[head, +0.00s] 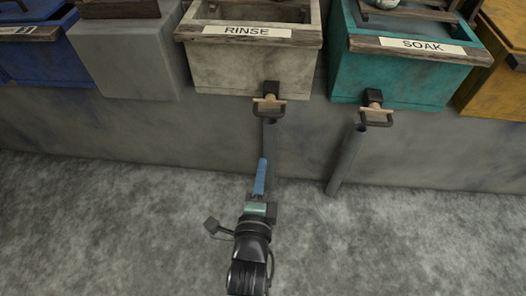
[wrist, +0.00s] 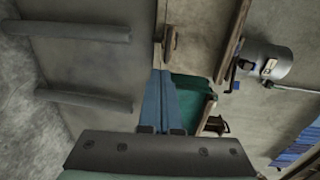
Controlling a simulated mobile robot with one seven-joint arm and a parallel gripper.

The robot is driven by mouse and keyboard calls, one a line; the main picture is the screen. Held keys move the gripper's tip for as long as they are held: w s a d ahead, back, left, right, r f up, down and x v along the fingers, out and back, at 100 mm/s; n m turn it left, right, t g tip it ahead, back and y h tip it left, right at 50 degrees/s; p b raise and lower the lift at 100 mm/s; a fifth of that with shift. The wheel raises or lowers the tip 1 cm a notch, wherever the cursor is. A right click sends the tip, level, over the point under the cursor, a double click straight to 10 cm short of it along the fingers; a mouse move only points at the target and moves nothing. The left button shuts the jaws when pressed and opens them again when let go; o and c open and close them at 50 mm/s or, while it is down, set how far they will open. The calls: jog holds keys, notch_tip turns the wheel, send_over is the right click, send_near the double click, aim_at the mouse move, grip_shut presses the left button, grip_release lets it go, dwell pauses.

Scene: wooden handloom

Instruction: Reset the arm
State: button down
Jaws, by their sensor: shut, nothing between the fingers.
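My gripper (head: 263,161) is in the lower middle of the head view, in front of the basin wall and below the RINSE basin. Its long blue fingers lie together with nothing between them. In the wrist view the closed fingers (wrist: 162,72) reach up from the dark gripper body, with part of a teal basin (wrist: 190,90) behind them. My gripper appears apart from the basins and their fittings.
The pale RINSE basin (head: 215,62) and teal SOAK basin (head: 400,78) have drain valves (head: 268,103) (head: 375,108) and grey pipes (head: 345,165) below. A blue basin (head: 38,60) and a yellow one (head: 500,85) flank them. A grey cylinder (wrist: 265,62) shows in the wrist view. Grey floor (head: 110,230) is open.

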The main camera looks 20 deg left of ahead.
jog(key=shift+s+d, duration=0.1)
jog(key=shift+s, duration=0.25)
jog(key=w+d+r+n+t, duration=0.2)
jog(key=r, duration=0.8)
jog(key=w+d+r+n+t+h+p, duration=0.1)
jog(key=w+d+r+n+t, duration=0.15)
jog(key=r, duration=0.85)
jog(key=w+d+r+n+t, duration=0.1)
jog(key=w+d+r+n, duration=0.15)
jog(key=r, duration=0.75)
jog(key=s+d+r+n+t+h+p, duration=0.1)
jog(key=s+d+r+n+t, duration=0.3)
jog(key=r, duration=0.6)
jog(key=s+d+r+n+h, duration=0.1)
jog(key=s+r+h, duration=0.1)
jog(key=s+r, duration=0.5)
jog(key=s+d+r+n+t+h+p, duration=0.1)
jog(key=s+d+r+n+t, duration=0.15)
jog(key=r, duration=0.95)
notch_tip(320, 180, up, 37)
jog(key=w+a+p, duration=0.1)
jog(key=p, duration=3.6)
jog(key=shift+f+g, duration=0.15)
jog(key=shift+g, duration=0.15)
